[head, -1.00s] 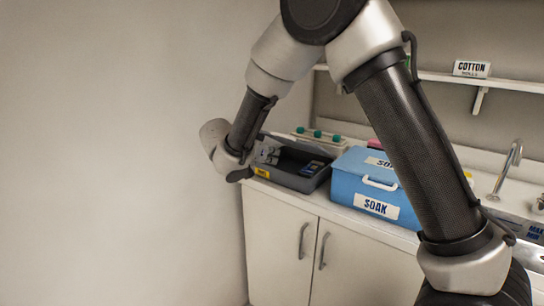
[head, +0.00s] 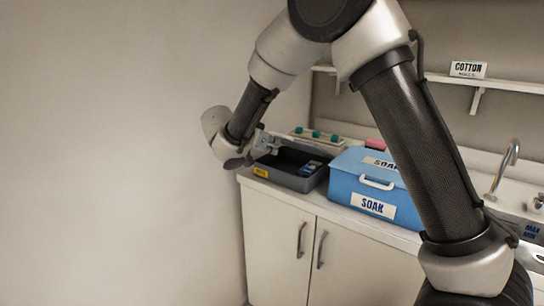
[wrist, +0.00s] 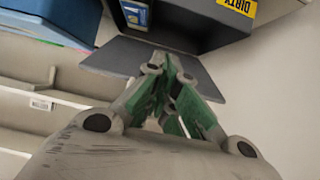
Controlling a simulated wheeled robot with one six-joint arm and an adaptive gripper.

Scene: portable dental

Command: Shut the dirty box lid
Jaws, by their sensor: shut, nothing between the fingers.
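The dirty box (head: 284,181) is a dark grey box with a yellow label, standing open at the left end of the counter. In the wrist view the box (wrist: 192,30) shows at the top with its yellow DIRTY label. Its lid (wrist: 112,57) is a flat grey panel, raised open; in the head view the lid (head: 286,144) is partly hidden by my gripper. My gripper (head: 266,143) is shut and empty, at the lid's left end. In the wrist view my fingertips (wrist: 168,62) overlap the lid; I cannot tell whether they touch it.
A blue SOAK box (head: 342,182) with its lid down stands right of the dirty box. A rack with green-topped items (head: 318,136) is behind, against the wall. A shelf (head: 445,78) runs above, and a tap (head: 506,168) is at the right. The left wall is bare.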

